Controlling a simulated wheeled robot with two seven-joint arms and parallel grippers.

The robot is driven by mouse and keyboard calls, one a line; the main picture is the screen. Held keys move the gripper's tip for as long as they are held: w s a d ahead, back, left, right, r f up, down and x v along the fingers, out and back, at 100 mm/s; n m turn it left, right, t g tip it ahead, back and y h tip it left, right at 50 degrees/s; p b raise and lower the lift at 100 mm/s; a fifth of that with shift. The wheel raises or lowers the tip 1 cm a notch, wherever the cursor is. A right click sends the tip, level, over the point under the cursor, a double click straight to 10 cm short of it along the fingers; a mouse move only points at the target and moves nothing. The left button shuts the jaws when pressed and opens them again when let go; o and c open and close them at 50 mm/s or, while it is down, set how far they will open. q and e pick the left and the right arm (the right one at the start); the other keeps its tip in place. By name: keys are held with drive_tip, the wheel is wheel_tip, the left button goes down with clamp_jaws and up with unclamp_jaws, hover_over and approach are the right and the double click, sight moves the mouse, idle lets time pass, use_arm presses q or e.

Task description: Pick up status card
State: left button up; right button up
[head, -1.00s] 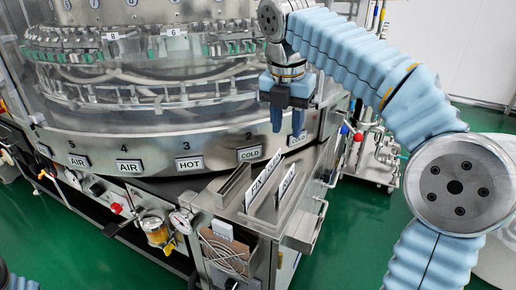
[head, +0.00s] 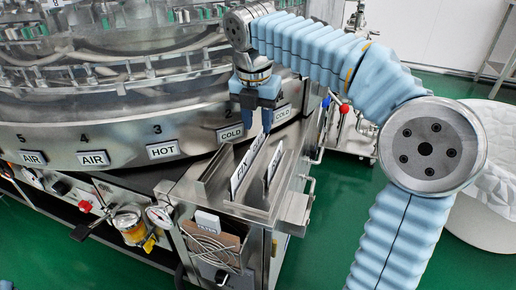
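Two white status cards with black lettering stand upright and slanted in slots of a metal holder (head: 205,190) at centre. The left card (head: 240,172) begins with "FIX"; the lettering of the right card (head: 274,165) is hard to read. My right gripper (head: 257,128) points down with its two blue fingers apart and nothing seen between them. Its fingertips are close to the far upper end of the left card; whether they touch it I cannot tell.
The round washer (head: 120,120) with AIR, HOT and COLD labels fills the left and back. Gauges and valves (head: 130,222) sit below it. A box with cables (head: 212,240) is under the holder. Green floor is free at right, before a white rounded container (head: 490,190).

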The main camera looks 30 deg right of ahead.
sight(258, 136)
drive_tip(key=shift+w+d+f+b, duration=0.15)
drive_tip(key=shift+f+b, duration=0.35)
drive_tip(key=shift+f, duration=1.45)
drive_tip(key=shift+f, duration=0.2)
drive_tip(key=shift+c, duration=0.4)
clamp_jaws()
